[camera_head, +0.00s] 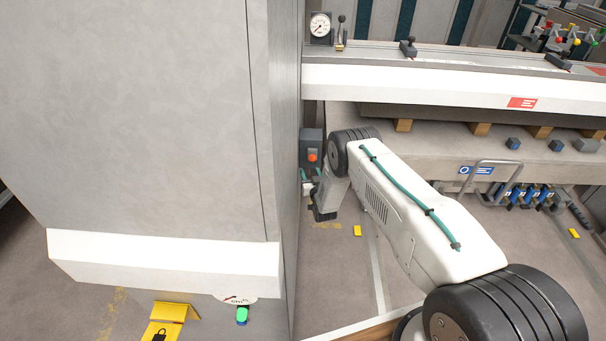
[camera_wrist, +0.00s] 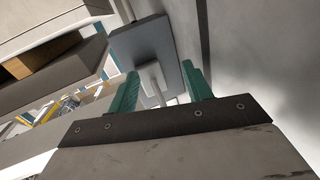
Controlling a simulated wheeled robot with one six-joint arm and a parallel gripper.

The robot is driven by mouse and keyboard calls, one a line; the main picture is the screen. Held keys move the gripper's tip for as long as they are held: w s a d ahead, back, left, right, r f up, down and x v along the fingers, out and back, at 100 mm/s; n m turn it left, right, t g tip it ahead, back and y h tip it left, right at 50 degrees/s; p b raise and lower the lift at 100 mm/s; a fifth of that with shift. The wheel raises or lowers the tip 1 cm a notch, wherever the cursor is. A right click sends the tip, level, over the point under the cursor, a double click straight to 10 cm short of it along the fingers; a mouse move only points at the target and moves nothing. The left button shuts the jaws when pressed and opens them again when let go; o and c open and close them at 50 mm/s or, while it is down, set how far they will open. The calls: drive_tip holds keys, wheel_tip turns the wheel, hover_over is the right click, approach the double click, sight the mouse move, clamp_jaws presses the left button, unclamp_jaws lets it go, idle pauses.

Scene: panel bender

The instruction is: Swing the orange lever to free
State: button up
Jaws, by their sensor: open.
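A small grey box (camera_head: 312,145) is fixed by the cabinet's right edge in the head view. An orange rounded part (camera_head: 312,156) sits on its front; I cannot tell how a lever on it is turned. My gripper (camera_wrist: 159,72) shows two green fingers, apart and with nothing gripped. In the wrist view a grey box or plate (camera_wrist: 140,45) lies just ahead of the fingertips. A pale bar (camera_wrist: 152,80) on it stands between the fingers. No orange shows in the wrist view. In the head view my wrist is beside and below the box, partly hidden by the arm.
A tall grey cabinet (camera_head: 150,110) fills the left, close to my arm. The machine's long white beam (camera_head: 430,82) crosses the back, with a gauge (camera_head: 320,24) on top. A yellow padlock sign (camera_head: 168,318) stands at the lower left.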

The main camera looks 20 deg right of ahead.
drive_tip(key=s+d, duration=0.2)
drive_tip(key=s, duration=0.4)
drive_tip(key=shift+s+h, duration=0.25)
drive_tip(key=shift+h, duration=0.05)
